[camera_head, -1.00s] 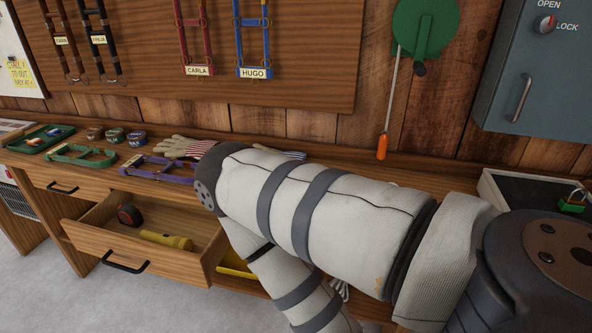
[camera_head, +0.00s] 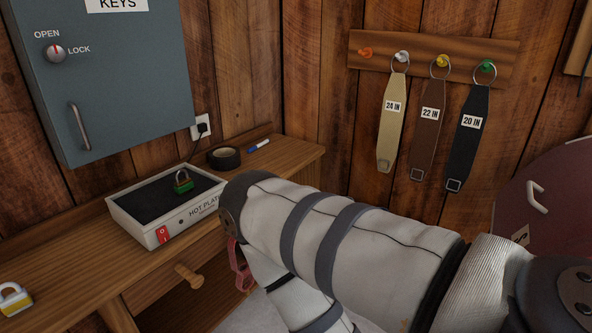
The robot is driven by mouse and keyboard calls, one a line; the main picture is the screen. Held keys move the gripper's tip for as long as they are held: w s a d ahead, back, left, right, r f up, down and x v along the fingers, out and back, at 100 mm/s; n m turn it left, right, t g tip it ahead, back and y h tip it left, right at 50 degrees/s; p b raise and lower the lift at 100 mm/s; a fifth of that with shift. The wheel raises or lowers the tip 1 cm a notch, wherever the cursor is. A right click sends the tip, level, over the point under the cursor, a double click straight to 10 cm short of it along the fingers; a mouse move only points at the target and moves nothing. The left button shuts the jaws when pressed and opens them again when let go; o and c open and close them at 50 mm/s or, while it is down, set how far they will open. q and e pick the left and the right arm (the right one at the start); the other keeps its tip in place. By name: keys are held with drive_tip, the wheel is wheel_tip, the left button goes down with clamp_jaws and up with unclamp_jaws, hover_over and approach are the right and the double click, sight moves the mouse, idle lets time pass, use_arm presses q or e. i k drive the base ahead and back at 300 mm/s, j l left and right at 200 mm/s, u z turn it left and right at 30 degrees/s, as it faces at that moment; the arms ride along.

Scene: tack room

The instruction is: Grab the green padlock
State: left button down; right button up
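The green padlock (camera_head: 183,186) sits on the dark top of the white hot plate (camera_head: 152,236), with its metal shackle upward. The hot plate stands on the wooden bench (camera_head: 80,258) and has a red switch on its front. My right arm comes in from the right. Its bent elbow is just right of the hot plate and covers that end of it. The forearm runs down out of the picture, so my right gripper is not visible. My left gripper is not visible either.
A yellow-and-white padlock (camera_head: 16,301) lies at the bench's left. Behind the hot plate are a black tape roll (camera_head: 223,158) and a blue marker (camera_head: 259,145). A grey key cabinet (camera_head: 115,105) hangs above. Straps (camera_head: 431,125) hang from pegs at the right.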

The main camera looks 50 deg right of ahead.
sight(183, 187)
drive_tip(key=l+z, duration=0.1)
drive_tip(key=z, duration=0.65)
drive_tip(key=i+j, duration=0.05)
